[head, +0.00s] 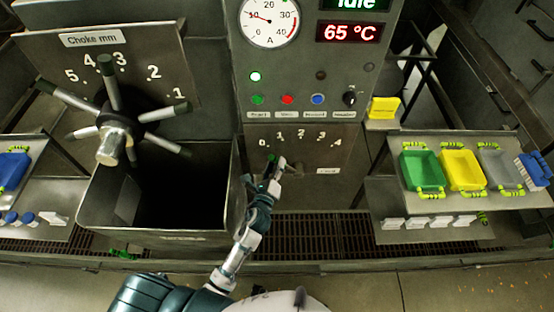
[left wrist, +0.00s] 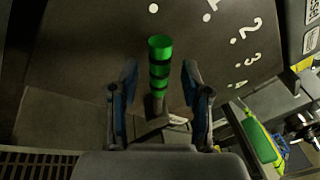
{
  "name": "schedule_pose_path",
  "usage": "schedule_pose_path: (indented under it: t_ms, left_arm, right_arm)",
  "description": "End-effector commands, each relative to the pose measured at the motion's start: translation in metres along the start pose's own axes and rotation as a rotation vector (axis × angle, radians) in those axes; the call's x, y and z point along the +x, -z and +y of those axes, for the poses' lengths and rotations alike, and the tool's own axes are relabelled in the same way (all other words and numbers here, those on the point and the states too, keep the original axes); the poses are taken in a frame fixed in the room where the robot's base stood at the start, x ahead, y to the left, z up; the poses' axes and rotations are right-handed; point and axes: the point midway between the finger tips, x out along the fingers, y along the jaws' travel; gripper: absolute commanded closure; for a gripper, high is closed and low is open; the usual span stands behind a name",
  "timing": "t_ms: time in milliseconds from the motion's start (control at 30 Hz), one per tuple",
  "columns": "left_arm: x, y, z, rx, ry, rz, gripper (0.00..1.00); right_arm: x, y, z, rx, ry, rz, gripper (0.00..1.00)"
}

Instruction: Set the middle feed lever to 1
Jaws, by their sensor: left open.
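The middle feed lever (left wrist: 160,70) has a green banded grip and stands up from the panel in the left wrist view. Its tip points towards the leftmost dot of the scale, to the left of the dot by the 1. My left gripper (left wrist: 161,95) is open, with one finger on each side of the lever and a visible gap on both sides. In the head view my left gripper (head: 268,178) is in front of the panel (head: 330,185), just below the 0 to 4 scale, and largely hides the lever. My right gripper is not in view.
A choke wheel with dark-tipped spokes (head: 112,140) and an open hopper (head: 110,225) are at the left. Buttons and a knob (head: 349,98) sit above the scale. At the right, a shelf holds green (head: 422,170) and yellow bins (head: 461,170).

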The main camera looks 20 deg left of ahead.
Motion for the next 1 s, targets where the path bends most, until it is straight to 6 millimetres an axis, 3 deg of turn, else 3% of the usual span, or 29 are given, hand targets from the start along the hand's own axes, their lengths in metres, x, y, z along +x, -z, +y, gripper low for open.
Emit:
schedule_pose_path:
  t_ms: [200, 500, 567, 700, 1000]
  left_arm:
    - [0.021, 0.0, 0.0, -0.001, 0.0, 0.0, 0.53]
    - [0.024, 0.001, 0.0, -0.001, -0.001, 0.001, 0.53]
    - [0.023, 0.001, 0.0, -0.001, -0.001, 0.001, 0.65]
    - [0.023, 0.001, 0.0, -0.001, -0.001, 0.001, 1.0]
    - [0.024, -0.001, -0.002, 0.014, -0.004, 0.005, 1.0]
  right_arm:
    - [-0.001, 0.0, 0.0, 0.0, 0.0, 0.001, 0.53]
    - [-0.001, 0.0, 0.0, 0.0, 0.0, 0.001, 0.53]
    - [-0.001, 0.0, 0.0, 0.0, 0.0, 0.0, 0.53]
    - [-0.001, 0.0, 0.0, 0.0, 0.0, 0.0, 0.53]
    - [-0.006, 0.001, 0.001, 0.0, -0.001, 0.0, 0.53]
